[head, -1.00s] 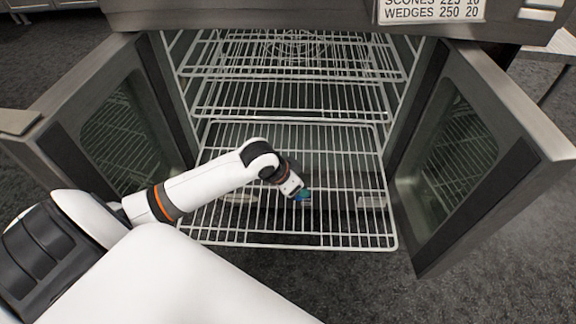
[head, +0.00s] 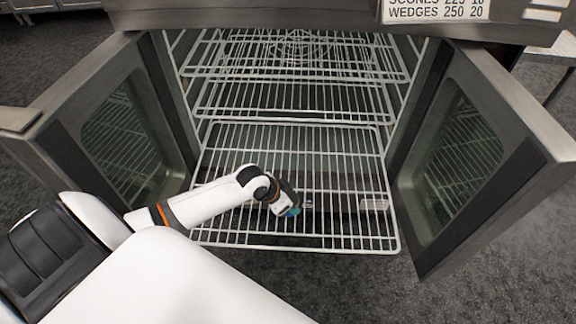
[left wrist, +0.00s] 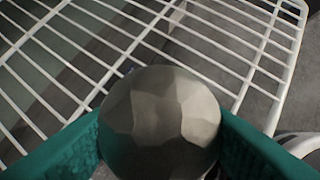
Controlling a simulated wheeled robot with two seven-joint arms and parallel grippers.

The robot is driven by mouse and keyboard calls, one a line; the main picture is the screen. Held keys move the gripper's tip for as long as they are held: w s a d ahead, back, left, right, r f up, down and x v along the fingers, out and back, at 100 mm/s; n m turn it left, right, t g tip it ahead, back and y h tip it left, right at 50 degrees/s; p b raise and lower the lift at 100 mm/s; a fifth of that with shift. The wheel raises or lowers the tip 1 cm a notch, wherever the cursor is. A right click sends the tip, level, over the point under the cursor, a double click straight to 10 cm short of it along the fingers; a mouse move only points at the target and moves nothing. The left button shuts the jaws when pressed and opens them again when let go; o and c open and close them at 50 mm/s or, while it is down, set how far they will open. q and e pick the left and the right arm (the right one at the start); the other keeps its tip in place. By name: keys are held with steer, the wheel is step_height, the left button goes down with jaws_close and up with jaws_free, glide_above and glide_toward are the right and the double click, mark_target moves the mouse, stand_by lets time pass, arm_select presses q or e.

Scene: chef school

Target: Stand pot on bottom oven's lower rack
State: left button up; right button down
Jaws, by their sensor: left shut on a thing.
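My left gripper (head: 292,211) is over the front part of the lower rack (head: 340,226), which sticks out of the open oven (head: 215,105). In the left wrist view, its teal fingers (left wrist: 160,140) are shut on a grey, rounded, faceted lump (left wrist: 160,110). I cannot tell what this lump is; the head view does not show it clearly. The rack's white wires (left wrist: 215,55) lie beyond it in the wrist view. I see no pot that I can make out. My right gripper is not in view.
Both oven doors stand open, the left door (head: 60,110) and the right door (head: 520,130). Upper racks (head: 290,97) are inside the oven, empty. The lower rack's surface looks bare apart from my arm above it. Dark carpet (head: 360,290) lies in front.

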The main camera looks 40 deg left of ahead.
arm_select(q)
steer(key=shift+f, duration=0.9)
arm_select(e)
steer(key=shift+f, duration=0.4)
arm_select(q)
steer(key=o, duration=1)
steer(key=shift+f, duration=0.1)
steer(key=shift+o, duration=0.2)
